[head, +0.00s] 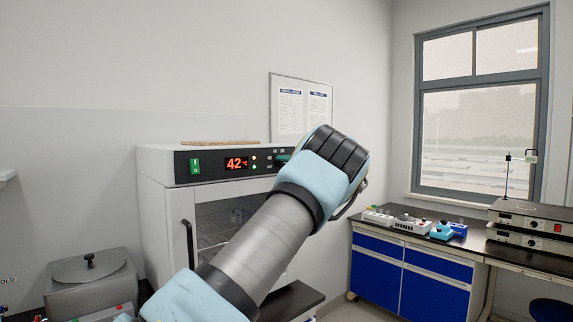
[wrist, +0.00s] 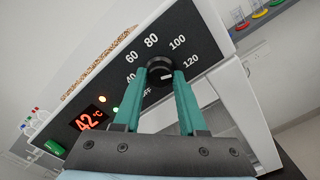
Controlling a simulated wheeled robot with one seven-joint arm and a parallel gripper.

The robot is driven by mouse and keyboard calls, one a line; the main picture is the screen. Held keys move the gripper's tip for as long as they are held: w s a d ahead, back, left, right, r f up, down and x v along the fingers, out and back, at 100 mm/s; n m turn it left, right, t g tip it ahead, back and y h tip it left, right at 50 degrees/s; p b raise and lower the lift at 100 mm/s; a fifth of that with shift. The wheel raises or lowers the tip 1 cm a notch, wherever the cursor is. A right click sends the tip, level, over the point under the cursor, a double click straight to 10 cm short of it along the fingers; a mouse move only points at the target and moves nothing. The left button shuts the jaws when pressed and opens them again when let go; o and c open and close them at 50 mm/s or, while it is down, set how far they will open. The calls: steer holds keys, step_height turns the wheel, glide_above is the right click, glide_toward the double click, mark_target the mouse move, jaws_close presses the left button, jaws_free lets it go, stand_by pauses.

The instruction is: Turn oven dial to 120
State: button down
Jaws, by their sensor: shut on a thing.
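The white oven (head: 157,205) stands against the wall in the head view, with a black control panel across its top. Its red display (head: 236,163) reads 42 °C. In the wrist view the round black dial (wrist: 159,67) sits among white marks OFF, 40, 60, 80, 100 and 120. My gripper (wrist: 160,78) is shut on the dial, one green finger on each side. A small white mark shows on the dial's lower face; I cannot tell exactly which value it points to. In the head view my arm hides the dial and most of the fingers.
The oven's door handle (head: 189,243) stands out below the panel. A green switch (head: 195,166) is at the panel's left. A lidded metal bath (head: 92,278) stands at lower left. A blue cabinet bench (head: 377,277) with small instruments is to the right.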

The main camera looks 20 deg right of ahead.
steer(key=shift+f, duration=0.25)
steer(key=c, duration=0.9)
jaws_free()
steer(key=o, duration=0.4)
steer(key=shift+r, duration=0.15)
steer(key=shift+b+v, duration=2.45)
steer(key=shift+v, duration=3)
